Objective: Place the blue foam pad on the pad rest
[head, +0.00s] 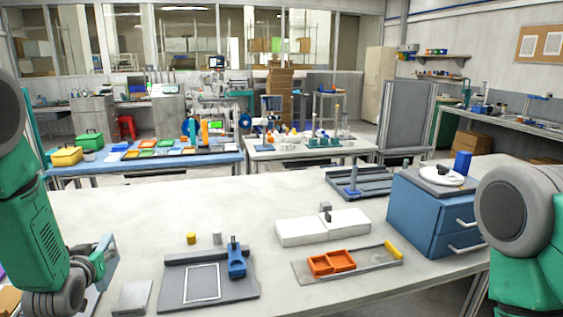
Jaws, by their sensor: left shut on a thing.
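My left gripper (88,270) is low at the left, over the near left of the bench. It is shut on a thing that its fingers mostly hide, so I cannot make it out. A pale grey-blue slab (106,258) shows right beside its fingers; I cannot tell whether it is held. No blue foam pad can be picked out with certainty. A grey board (240,291) with a white square outline lies right of the gripper, apart from it; I cannot tell whether it is the pad rest. Only my right arm's upper part shows; its gripper is out of view.
A blue fixture (237,262) stands on the grey board. An orange tray (331,262), a white box (323,227), a yellow cylinder (191,238) and a small grey block (131,297) are near. A blue drawer unit (412,209) stands at right. The bench's left middle is clear.

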